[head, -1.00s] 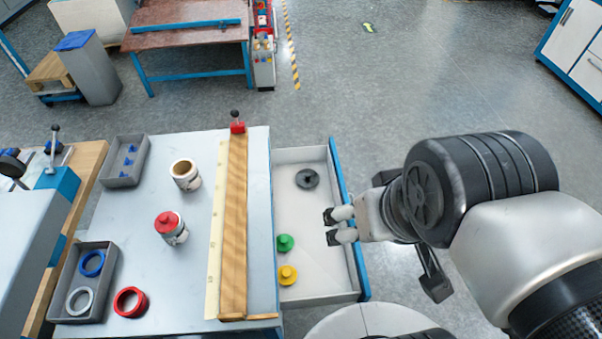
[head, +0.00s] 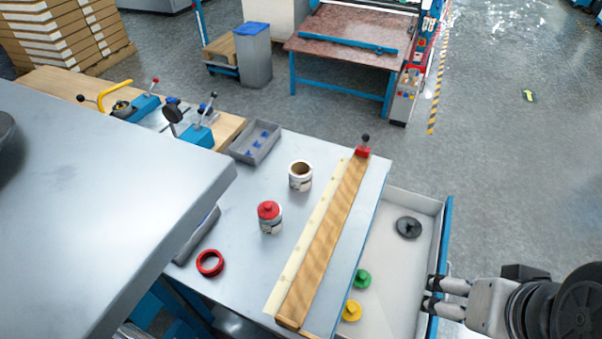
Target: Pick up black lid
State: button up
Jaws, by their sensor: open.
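The black lid (head: 408,227) is a dark disc with a raised centre, lying flat in the far part of the open drawer (head: 387,292). My gripper (head: 431,294) is at the right of the picture, over the drawer's right wall. Its two fingers point left and are apart, with nothing between them. The gripper is nearer to the camera than the black lid and does not touch it. A green lid (head: 361,279) and a yellow lid (head: 351,311) lie in the drawer's near left part.
A wooden bar (head: 325,245) lies along the table (head: 232,211) beside the drawer. A red-lidded roll (head: 269,218), an open roll (head: 300,176), a red ring (head: 210,263) and a grey tray (head: 254,142) are on the table. A grey surface (head: 100,190) fills the left foreground.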

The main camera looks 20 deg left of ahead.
aim_at(408, 226)
jog(key=l+u, duration=0.55)
jog(key=l, duration=0.2)
jog(key=i+l+u, duration=0.2)
jog(key=l+u, duration=0.25)
jog(key=i+l+u, duration=0.15)
jog(key=l+u, duration=0.15)
jog(key=u, duration=0.15)
jog(key=i+l+u, duration=0.1)
jog(key=l+u, duration=0.75)
jog(key=k+l+u, duration=0.1)
jog(key=l+u, duration=0.35)
